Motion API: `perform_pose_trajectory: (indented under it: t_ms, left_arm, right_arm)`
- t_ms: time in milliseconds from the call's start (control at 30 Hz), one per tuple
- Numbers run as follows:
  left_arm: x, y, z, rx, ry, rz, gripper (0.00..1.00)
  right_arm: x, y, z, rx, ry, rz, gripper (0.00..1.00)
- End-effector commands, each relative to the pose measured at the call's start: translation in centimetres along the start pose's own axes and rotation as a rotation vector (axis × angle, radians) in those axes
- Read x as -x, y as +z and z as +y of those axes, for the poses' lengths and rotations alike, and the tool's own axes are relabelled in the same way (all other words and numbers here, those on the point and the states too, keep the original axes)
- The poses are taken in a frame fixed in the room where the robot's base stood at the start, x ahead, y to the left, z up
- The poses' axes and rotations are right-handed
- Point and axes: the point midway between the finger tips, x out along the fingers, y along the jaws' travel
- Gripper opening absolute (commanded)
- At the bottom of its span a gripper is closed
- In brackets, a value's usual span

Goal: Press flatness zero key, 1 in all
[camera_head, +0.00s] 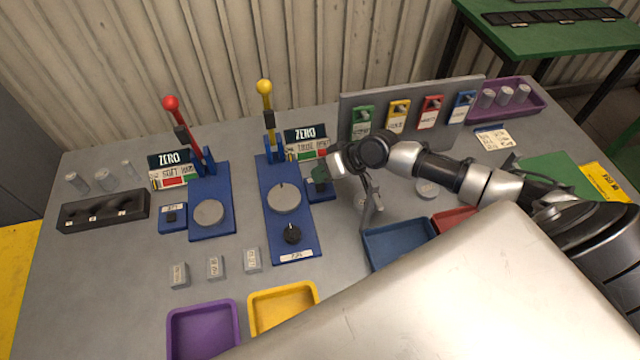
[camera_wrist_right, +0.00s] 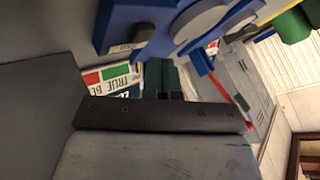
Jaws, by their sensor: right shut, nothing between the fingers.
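Two small blue key boxes show in the head view. The left key box (camera_head: 172,219) has a small dark key and a pale label too small to read; nothing touches it. The right key box (camera_head: 322,195) stands beside the yellow-lever gauge. My right gripper (camera_head: 320,178) is shut and empty, its dark green fingers over this box and hiding its key. I cannot tell whether they touch it. The fingers also show in the right wrist view (camera_wrist_right: 165,80). Displays reading ZERO stand behind the red-lever gauge (camera_head: 210,185) and the yellow-lever gauge (camera_head: 268,170). My left gripper is not in view.
Small grey blocks (camera_head: 215,267), a purple tray (camera_head: 203,335) and a yellow tray (camera_head: 284,300) are at the front. A blue tray (camera_head: 400,243) lies below my right arm. A panel with coloured tags (camera_head: 410,118) stands behind it. A black holed block (camera_head: 103,211) is at left.

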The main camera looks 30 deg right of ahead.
Motion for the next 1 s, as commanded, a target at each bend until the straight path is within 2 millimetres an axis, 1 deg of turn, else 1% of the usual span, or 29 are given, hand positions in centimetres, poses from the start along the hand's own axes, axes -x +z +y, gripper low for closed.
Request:
perform_pose_trajectory:
  t_ms: [33, 100, 400, 1000]
  left_arm:
    - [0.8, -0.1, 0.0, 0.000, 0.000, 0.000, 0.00]
    - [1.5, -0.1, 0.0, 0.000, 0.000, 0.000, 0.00]
    - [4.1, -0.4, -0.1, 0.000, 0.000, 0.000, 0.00]
    - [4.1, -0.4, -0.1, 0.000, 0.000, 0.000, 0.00]
  right_arm:
    - [0.6, -0.4, -0.4, 0.000, 0.000, 0.000, 0.00]
    - [1.1, -0.8, -0.8, 0.000, 0.000, 0.000, 0.00]
    - [3.1, -2.3, -2.3, 0.000, 0.000, 0.000, 0.00]
    - [3.2, -2.3, -2.3, 0.000, 0.000, 0.000, 0.00]
